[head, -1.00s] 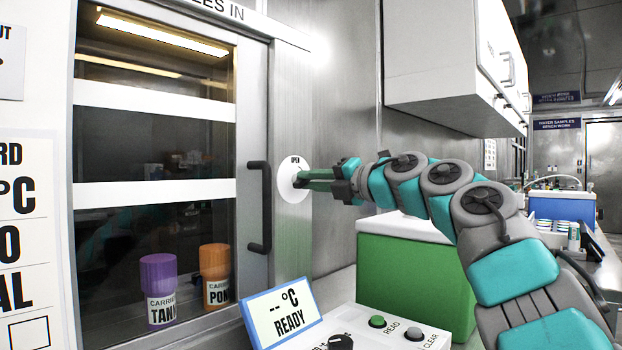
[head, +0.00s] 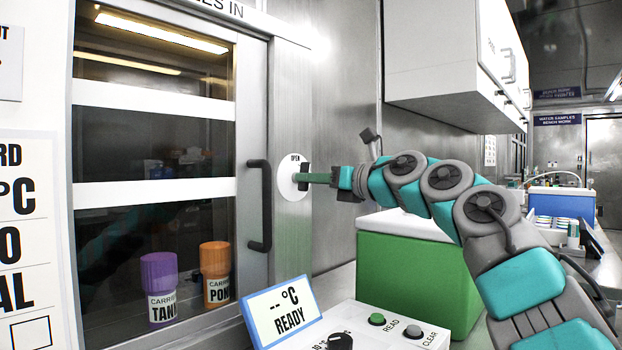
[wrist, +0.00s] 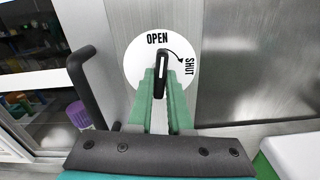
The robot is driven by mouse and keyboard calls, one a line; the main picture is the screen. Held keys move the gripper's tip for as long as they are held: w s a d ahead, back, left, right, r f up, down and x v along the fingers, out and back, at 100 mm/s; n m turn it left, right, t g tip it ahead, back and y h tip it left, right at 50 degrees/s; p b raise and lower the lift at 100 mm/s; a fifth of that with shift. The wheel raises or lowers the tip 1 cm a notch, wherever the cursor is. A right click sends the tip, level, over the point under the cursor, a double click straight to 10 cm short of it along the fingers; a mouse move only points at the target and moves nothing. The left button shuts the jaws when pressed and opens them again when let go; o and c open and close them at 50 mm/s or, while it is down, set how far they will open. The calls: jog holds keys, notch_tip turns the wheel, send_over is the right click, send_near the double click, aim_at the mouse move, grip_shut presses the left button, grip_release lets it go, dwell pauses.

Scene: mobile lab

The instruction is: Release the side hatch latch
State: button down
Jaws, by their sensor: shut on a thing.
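The side hatch latch is a black lever (wrist: 162,66) on a round white plate (head: 287,178) beside the hatch. The plate reads OPEN at the top and SHUT at the right, with a curved arrow between them in the wrist view. The lever stands upright, in line with OPEN. My gripper (head: 312,178) has its green fingers shut on the lever; in the wrist view they clasp it from both sides (wrist: 161,85). The hatch (head: 150,190) is a glazed panel with a black bar handle (head: 260,205), left of the latch.
A purple carrier (head: 159,285) and an orange carrier (head: 215,272) stand behind the glass. Below my arm are a display reading READY (head: 282,312), a control box (head: 370,328) and a green cooler (head: 410,270). A white wall cabinet (head: 445,60) hangs above right.

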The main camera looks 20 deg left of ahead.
jog(key=shift+n, duration=0.9)
jog(key=c, duration=0.8)
grip_release()
jog(key=shift+c, duration=0.2)
jog(key=shift+d, duration=0.15)
jog(key=b+v, duration=0.4)
jog(key=v, duration=0.3)
jog(key=shift+d+b, duration=0.3)
